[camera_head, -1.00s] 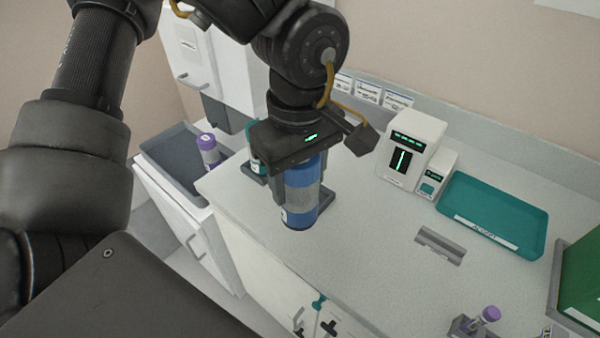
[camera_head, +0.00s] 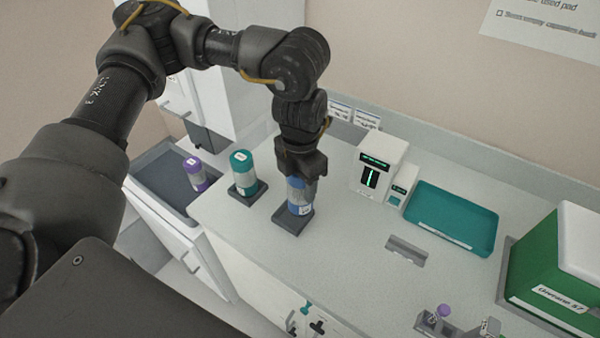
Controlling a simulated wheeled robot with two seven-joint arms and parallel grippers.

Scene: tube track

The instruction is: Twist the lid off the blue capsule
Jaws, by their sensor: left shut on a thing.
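The blue capsule (camera_head: 299,198) stands upright in a dark square holder (camera_head: 292,221) on the counter. It has a grey band and a blue lower part with a white label. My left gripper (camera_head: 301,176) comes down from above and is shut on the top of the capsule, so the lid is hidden. I cannot tell whether the lid has turned. My right gripper is not in view.
A teal-lidded capsule (camera_head: 243,174) stands in its own holder to the left. A purple-lidded capsule (camera_head: 195,174) is in a grey tray (camera_head: 154,180). A white device (camera_head: 378,163), teal tray (camera_head: 452,218) and green box (camera_head: 552,265) stand to the right.

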